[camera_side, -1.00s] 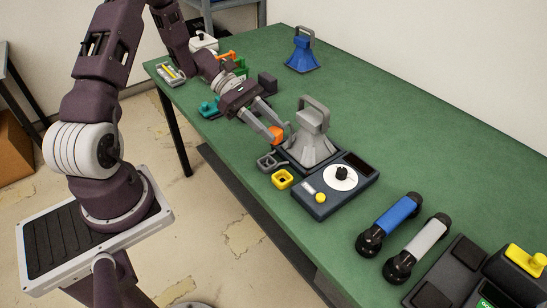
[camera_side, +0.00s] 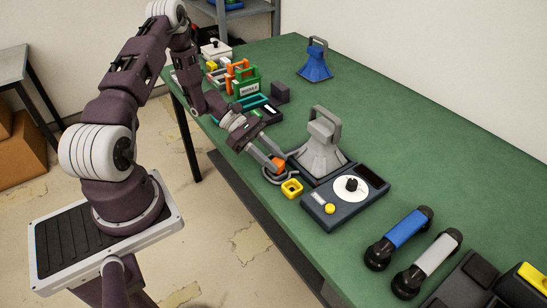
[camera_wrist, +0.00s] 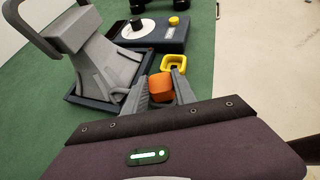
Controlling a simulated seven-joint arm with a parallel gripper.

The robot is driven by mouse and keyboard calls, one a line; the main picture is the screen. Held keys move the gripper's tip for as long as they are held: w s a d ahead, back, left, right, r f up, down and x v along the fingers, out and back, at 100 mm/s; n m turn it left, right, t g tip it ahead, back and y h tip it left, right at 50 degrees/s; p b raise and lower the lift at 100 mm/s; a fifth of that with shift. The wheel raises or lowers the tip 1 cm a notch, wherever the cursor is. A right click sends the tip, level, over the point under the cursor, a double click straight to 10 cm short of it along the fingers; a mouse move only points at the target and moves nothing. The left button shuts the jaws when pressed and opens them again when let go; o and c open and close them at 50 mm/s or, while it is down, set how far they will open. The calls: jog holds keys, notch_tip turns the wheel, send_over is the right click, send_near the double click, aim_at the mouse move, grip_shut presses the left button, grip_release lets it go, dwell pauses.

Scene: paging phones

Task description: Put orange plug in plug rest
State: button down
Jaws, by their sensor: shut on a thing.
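My gripper (camera_side: 272,161) is shut on the orange plug (camera_side: 279,167). In the wrist view the plug (camera_wrist: 162,86) sits between the two grey fingers (camera_wrist: 161,90). In the side view the plug is low, right at a small grey square holder (camera_side: 270,179) near the table's front edge. This holder looks like the plug rest. The plug covers part of it, and I cannot tell whether it is inside or just above. A yellow square ring (camera_side: 292,189) lies beside the holder; it also shows in the wrist view (camera_wrist: 174,63).
A grey horn-shaped unit (camera_side: 322,150) stands just behind the plug. A dark box with a white dial (camera_side: 327,211) is to the right. Blue (camera_side: 403,231) and white (camera_side: 432,260) handsets lie farther right. A blue horn (camera_side: 316,66) stands at the back, with clear green table around it.

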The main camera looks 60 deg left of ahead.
jog(key=c, duration=1)
grip_release()
jog(key=shift+f, duration=0.1)
jog(key=v, duration=1.2)
jog(key=s+d+r+m+g+y, duration=0.2)
jog(key=d+r+m+y, duration=0.1)
jog(key=d+r+m, duration=0.5)
jog(key=s+d+r+m+g+y, duration=0.2)
jog(key=d+r+m+g+y, duration=0.15)
jog(key=d+r, duration=0.5)
jog(key=s+d+r+m+t+y, duration=0.1)
jog(key=s+r+m+t, duration=0.1)
jog(key=s+m, duration=0.1)
jog(key=s+d+r+m+t+y, duration=0.1)
jog(key=s+r+m+t+y, duration=0.1)
jog(key=s, duration=0.4)
jog(key=s+d+r+m+t+y, duration=0.2)
jog(key=s+r+m, duration=0.2)
jog(key=m, duration=0.2)
jog(key=shift+s+t, duration=0.25)
jog(key=shift+s, duration=0.05)
